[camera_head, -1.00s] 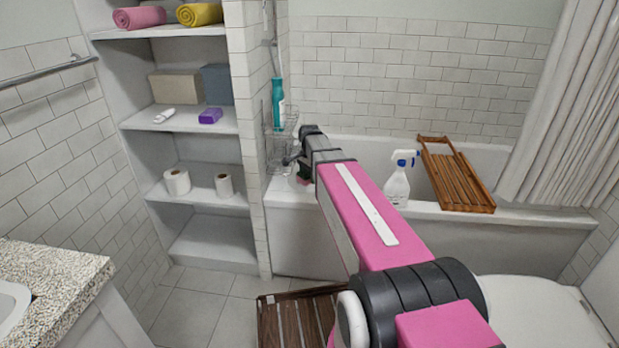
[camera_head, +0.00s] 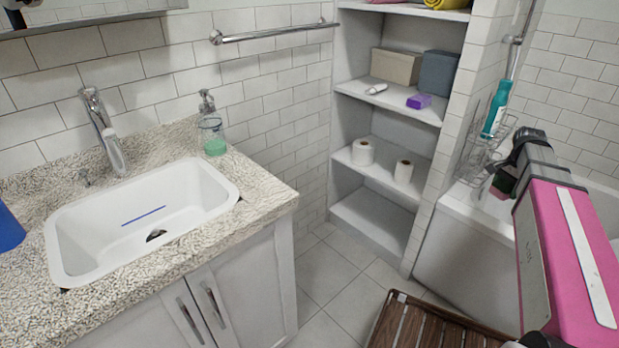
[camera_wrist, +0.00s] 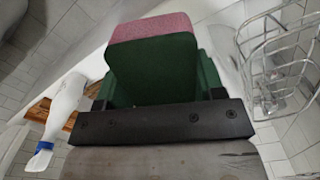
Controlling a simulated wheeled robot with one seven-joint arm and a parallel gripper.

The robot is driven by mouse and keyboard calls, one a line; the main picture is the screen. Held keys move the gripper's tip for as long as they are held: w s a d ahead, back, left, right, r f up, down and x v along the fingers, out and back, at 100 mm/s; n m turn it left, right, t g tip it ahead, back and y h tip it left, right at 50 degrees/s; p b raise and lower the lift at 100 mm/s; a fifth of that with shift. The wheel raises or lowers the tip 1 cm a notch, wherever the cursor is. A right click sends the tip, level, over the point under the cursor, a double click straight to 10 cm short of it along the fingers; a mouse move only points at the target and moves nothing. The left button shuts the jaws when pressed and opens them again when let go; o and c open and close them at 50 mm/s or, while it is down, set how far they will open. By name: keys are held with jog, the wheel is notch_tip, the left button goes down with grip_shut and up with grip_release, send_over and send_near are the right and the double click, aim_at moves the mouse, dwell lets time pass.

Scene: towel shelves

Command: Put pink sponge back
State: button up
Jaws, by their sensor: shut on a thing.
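The pink sponge (camera_wrist: 150,28) is in my gripper (camera_wrist: 155,85). My gripper is shut on the sponge. A wire caddy (camera_wrist: 277,62) is to the right of the sponge in the wrist view, apart from it. In the head view the caddy (camera_head: 484,150) hangs by the tub's end, left of my gripper.
A teal bottle (camera_head: 495,118) stands in the caddy. A shelf unit (camera_head: 385,97) holds a purple block (camera_head: 419,101), boxes and paper rolls. The sink counter (camera_head: 262,192) is at left. A wooden slatted mat (camera_head: 415,325) lies on the floor. A white spray bottle (camera_wrist: 65,105) is left of my gripper.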

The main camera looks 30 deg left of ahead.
jog(key=s+r+n, duration=0.1)
jog(key=s+a+r+n, duration=0.1)
jog(key=r, duration=0.1)
jog(key=s+a+r+n, duration=0.1)
jog(key=r, duration=0.1)
jog(key=shift+s+a, duration=0.1)
jog(key=shift+s, duration=0.2)
jog(key=s+a+r+n, duration=0.1)
jog(key=s+a+r, duration=0.45)
jog(key=a, duration=0.75)
jog(key=s+a+r+n, duration=0.1)
jog(key=s+a+r, duration=0.2)
jog(key=s+a, duration=0.75)
jog(key=s+a+r+n, duration=0.1)
jog(key=s+a+r, duration=0.3)
jog(key=a, duration=1.1)
jog(key=s+a+r+m, duration=0.15)
jog(key=s+a, duration=0.45)
jog(key=s, duration=0.6)
jog(key=s+a+r, duration=0.3)
jog(key=s+a, duration=0.4)
jog(key=s, duration=0.4)
jog(key=s+a+r, duration=0.3)
jog(key=s+a, duration=0.3)
jog(key=s, duration=0.6)
send_over(252, 181)
notch_tip(252, 181, down, 7)
jog(key=shift+s+f, duration=0.1)
jog(key=shift+f, duration=2.05)
jog(key=shift+f, duration=0.1)
